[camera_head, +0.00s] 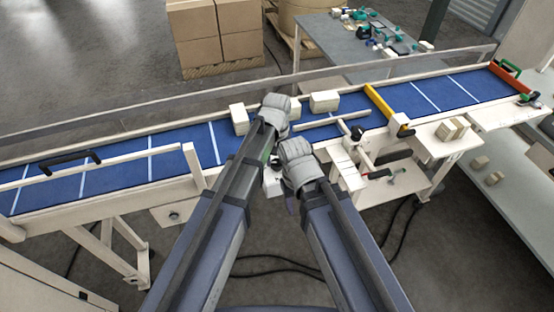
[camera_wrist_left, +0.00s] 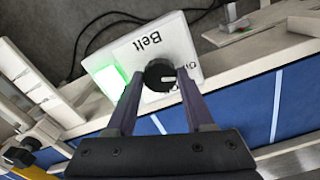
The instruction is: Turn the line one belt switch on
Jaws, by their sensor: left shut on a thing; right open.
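The white belt switch box (camera_wrist_left: 178,45) shows in the left wrist view, with the word "Belt" upside down. It has a black round knob (camera_wrist_left: 158,76) with a white pointer mark. A green lamp (camera_wrist_left: 110,90) on the box glows brightly. My left gripper (camera_wrist_left: 159,82) is shut on the knob, one finger on each side. In the head view the box (camera_head: 271,181) is mostly hidden behind my arms, and my left gripper's fingertips are hidden. My right gripper (camera_head: 292,192) is open beside the left arm, lower in the picture; its fingers are barely visible.
The blue conveyor belt (camera_head: 120,172) runs across, with pale blocks (camera_head: 324,101) on it and a yellow bar (camera_head: 386,106) over it. A white side table (camera_head: 447,141) stands at right. Cartons (camera_head: 216,35) and a cluttered grey table (camera_head: 345,40) stand behind. Cables lie on the floor.

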